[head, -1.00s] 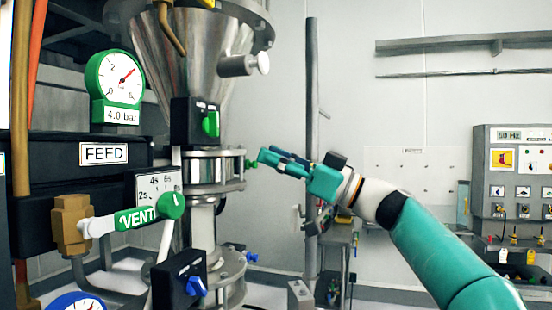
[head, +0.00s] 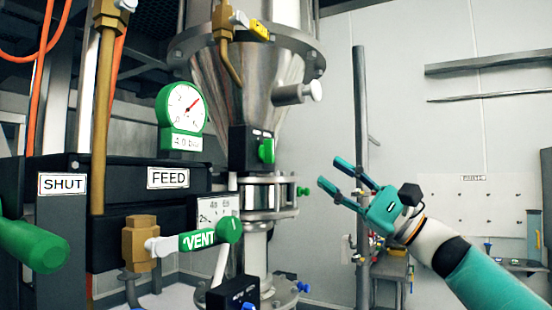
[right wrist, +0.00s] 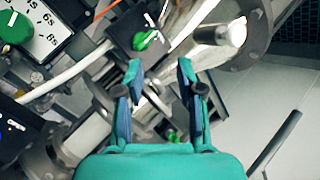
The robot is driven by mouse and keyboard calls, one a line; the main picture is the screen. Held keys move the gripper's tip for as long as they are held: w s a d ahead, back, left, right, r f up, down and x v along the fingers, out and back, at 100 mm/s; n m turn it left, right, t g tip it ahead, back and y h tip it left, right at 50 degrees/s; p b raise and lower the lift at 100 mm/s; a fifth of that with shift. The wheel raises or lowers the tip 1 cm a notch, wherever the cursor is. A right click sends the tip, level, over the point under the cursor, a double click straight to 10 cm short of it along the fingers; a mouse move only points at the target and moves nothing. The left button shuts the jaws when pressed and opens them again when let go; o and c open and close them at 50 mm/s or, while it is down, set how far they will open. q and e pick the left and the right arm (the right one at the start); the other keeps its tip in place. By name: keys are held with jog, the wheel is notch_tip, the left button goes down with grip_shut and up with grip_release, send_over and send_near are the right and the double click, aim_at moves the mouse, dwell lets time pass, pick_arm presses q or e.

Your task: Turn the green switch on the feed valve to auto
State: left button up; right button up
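The green switch (head: 266,151) sits on a black box (head: 243,146) on the feed valve, below the steel hopper cone (head: 275,72). It also shows in the right wrist view (right wrist: 145,39), beyond my fingers and a little left of their middle. The lettering on its box is too small to read. My right gripper (head: 346,178) is open and empty, to the right of the switch and apart from it. In the right wrist view its two fingers (right wrist: 160,75) stand apart with nothing between them. My left gripper is not in view.
A green-handled VENT lever (head: 200,239), a FEED-labelled black box (head: 170,203) and a green-rimmed gauge (head: 184,108) stand left of the valve. A steel handle with a white knob (head: 314,91) sticks out right above the switch. A vertical pole (head: 361,120) stands behind my right gripper.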

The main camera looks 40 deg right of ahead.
notch_tip(320, 180, down, 4)
jog(key=r+m+t+b, duration=0.15)
jog(key=m+b, duration=0.25)
jog(key=m, duration=0.6)
jog(key=m+y+p, duration=0.1)
jog(key=p, duration=0.6)
send_near(273, 149)
jog(key=shift+t, duration=0.25)
jog(key=x, duration=0.9)
jog(key=shift+w+a, duration=0.1)
jog(key=shift+w, duration=0.15)
grip_shut()
